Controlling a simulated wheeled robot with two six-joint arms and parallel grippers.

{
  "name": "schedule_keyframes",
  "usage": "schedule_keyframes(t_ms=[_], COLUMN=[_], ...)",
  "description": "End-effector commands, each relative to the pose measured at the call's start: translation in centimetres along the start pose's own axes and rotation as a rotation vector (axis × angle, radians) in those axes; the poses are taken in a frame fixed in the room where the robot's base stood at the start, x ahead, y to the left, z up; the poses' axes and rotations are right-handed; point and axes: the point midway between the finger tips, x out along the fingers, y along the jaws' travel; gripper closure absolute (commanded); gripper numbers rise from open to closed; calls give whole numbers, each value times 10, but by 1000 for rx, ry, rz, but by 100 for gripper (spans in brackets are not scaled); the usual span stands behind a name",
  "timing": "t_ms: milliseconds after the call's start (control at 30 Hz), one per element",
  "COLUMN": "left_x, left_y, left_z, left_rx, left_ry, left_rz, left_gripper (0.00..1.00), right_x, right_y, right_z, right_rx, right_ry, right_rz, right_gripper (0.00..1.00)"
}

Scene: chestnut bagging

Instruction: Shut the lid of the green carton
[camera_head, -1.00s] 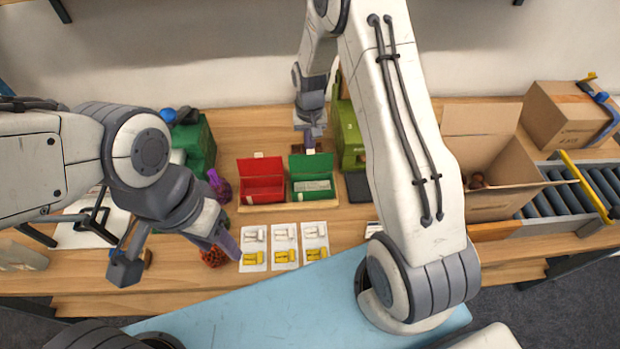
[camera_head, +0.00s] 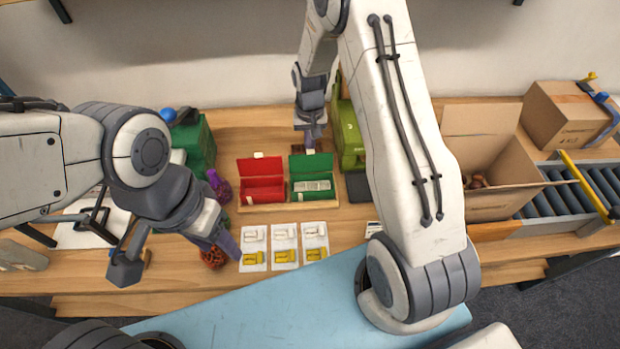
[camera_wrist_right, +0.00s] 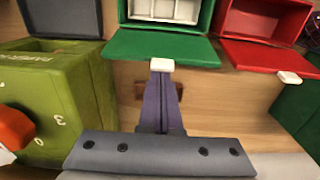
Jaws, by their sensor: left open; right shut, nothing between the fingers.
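The green carton (camera_head: 313,198) stands open in the middle of the table with pale contents. Its lid (camera_head: 311,164) leans back on the far side; the lid also shows in the right wrist view (camera_wrist_right: 190,48). A white tab (camera_wrist_right: 161,65) sits on the lid's edge. My right gripper (camera_head: 310,140) is behind the lid, shut and empty. In the right wrist view its purple fingertips (camera_wrist_right: 160,78) are right at the tab; I cannot tell whether they touch it. My left gripper (camera_head: 227,244) is open, low at the left near the small packets.
An open red carton (camera_head: 262,196) stands left of the green one. Several packets (camera_head: 285,246) lie in front. A lime-green box (camera_head: 350,140) is close to the right gripper. An open cardboard box (camera_head: 490,205) and a conveyor (camera_head: 597,185) are at the right.

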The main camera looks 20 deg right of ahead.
Motion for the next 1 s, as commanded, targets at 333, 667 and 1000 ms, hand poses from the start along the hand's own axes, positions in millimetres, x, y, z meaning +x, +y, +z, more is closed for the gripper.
schedule_keyframes(t_ms=[333,667,1000], left_x=[-1,-2,-2], left_y=[0,0,0], left_z=[0,0,0], left_rx=[0,0,0], left_ry=[0,0,0], left_rz=[0,0,0], left_gripper=[50,50,50], right_x=[0,0,0], right_y=[0,0,0], right_z=[11,24,38], right_rx=[-1,0,0], right_ry=[0,-1,-1], right_rz=[0,0,0], right_gripper=[100,100,100])
